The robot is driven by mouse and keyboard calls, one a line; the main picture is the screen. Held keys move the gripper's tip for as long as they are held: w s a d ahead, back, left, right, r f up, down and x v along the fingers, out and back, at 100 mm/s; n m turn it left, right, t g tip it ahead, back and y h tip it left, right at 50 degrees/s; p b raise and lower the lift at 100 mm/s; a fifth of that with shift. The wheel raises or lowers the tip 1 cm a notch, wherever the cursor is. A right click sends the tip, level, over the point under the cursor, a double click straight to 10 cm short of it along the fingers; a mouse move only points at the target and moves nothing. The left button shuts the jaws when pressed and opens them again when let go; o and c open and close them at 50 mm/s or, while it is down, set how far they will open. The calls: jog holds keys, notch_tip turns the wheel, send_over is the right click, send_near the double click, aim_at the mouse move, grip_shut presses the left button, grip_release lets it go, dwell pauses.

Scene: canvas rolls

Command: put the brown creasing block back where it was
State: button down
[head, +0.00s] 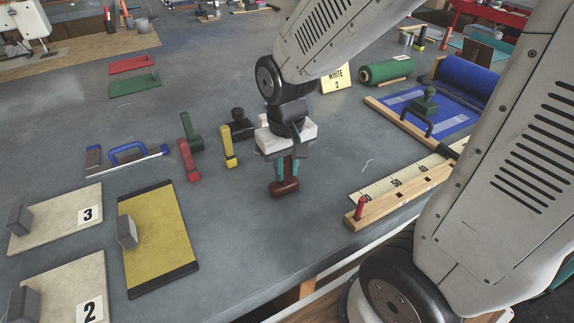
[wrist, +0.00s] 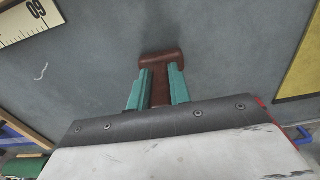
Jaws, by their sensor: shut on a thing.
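The brown creasing block (head: 284,188) is a dark reddish-brown piece with a wide bar at its lower end and a narrower stem. My gripper (head: 286,170) is shut on the stem with its teal fingers, pointing down over bare grey table. In the wrist view the block (wrist: 162,61) shows between the two fingers (wrist: 158,88), its bar beyond the fingertips. The upper stem is partly hidden by the fingers. I cannot tell whether the block touches the table or hangs just above it.
A wooden ruler board (head: 400,190) with a red peg lies to the right. Yellow (head: 228,148), red (head: 188,160) and green (head: 191,133) tools stand left, beside a black block (head: 238,126). A weighted yellow sheet (head: 160,240) lies front left. The table's front edge is close.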

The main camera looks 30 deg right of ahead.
aim_at(288, 185)
jog(key=c, duration=1.3)
grip_release()
jog(key=shift+f, duration=0.1)
notch_tip(288, 185, up, 12)
jog(key=shift+f, duration=0.1)
jog(key=shift+t, duration=0.6)
jog(key=shift+s+d+r, duration=0.3)
jog(key=shift+s+d, duration=0.25)
jog(key=shift+s, duration=1.7)
jog(key=shift+s+d+r, duration=0.25)
jog(key=shift+s+d, duration=0.3)
jog(key=shift+s, duration=1.65)
jog(key=shift+s+d+r, duration=0.3)
jog(key=shift+s+d, duration=0.25)
jog(key=shift+s, duration=1.7)
